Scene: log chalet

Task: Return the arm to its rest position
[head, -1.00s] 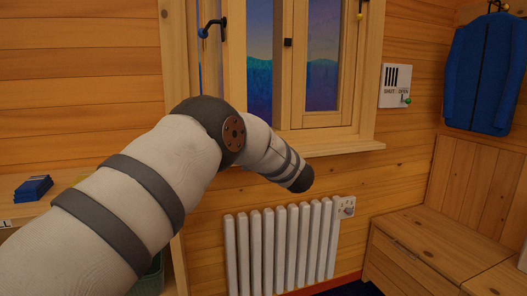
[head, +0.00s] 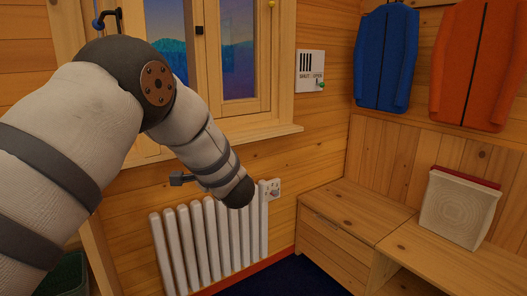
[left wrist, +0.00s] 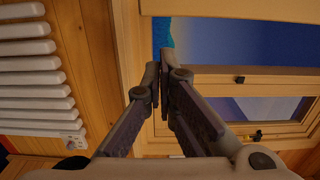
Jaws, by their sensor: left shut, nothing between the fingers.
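My left arm (head: 55,130) comes in from the left in the head view, bent at a dark joint, with its forearm sloping down to the right in front of the window and above the radiator. In the left wrist view my left gripper (left wrist: 160,85) is shut, its fingertips together with nothing between them. The fingers show against the window frame and the glass. In the head view the gripper is mostly hidden behind the forearm; a small grey part (head: 180,179) sticks out left of it. My right gripper is in neither view.
A white radiator (head: 208,240) stands below the window (head: 238,50). A wooden bench (head: 345,230) runs along the right wall, with a pale block-like object (head: 458,210) on it. Blue (head: 386,55) and orange (head: 480,65) jackets hang above. Dark blue floor (head: 285,278) is clear.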

